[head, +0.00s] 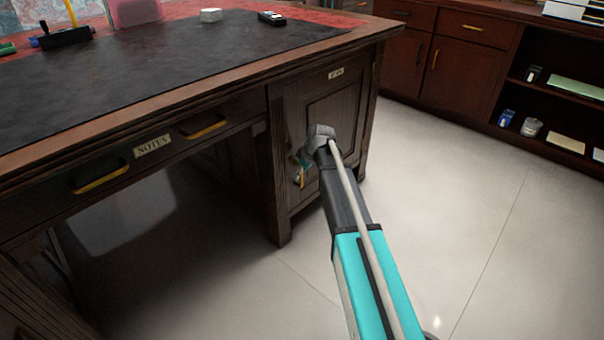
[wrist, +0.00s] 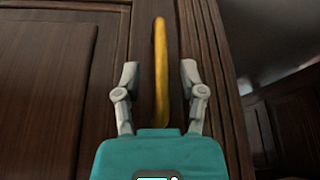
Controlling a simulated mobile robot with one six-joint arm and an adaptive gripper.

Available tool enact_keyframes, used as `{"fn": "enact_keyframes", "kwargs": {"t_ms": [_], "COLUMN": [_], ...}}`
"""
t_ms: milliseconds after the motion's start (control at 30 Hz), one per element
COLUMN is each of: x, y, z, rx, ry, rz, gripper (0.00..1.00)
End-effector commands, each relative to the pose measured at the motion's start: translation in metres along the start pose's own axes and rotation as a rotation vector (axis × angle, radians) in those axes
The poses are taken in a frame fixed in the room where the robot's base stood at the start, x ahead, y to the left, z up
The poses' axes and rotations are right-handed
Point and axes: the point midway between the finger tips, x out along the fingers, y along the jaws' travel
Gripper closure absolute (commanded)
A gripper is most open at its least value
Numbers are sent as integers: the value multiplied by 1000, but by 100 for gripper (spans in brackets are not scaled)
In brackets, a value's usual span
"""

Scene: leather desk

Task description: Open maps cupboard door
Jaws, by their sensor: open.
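The maps cupboard door (head: 334,108) is a dark wood panel in the desk's right pedestal, with a small label (head: 336,73) near its top. It looks shut. In the wrist view the door panel (wrist: 45,85) fills the left side. Its brass handle (wrist: 160,65) stands vertical between the two fingers of my gripper (wrist: 160,82). The fingers are open, one on each side of the handle, with a gap on both sides. In the head view my gripper (head: 300,170) is at the door front, and my arm hides part of the door and the handle.
A drawer labelled NOTUS (head: 152,146) with two brass handles lies to the left. The desk top (head: 180,75) overhangs the door. Pale floor (head: 440,190) is clear to the right. Dark cabinets and shelves (head: 560,110) stand at the back right.

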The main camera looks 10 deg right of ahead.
Motion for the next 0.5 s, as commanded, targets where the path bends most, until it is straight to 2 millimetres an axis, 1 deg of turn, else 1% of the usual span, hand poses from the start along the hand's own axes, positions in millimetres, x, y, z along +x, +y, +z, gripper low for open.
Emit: {"fn": "enact_keyframes", "kwargs": {"t_ms": [67,167,300,367,500], "x": [0,0,0,0,0], "y": [0,0,0,0,1], "z": [0,0,0,0,0], "rx": [0,0,0,0,0], "ry": [0,0,0,0,0], "rz": [0,0,0,0,1], "gripper": [47,64,90,100,100]}}
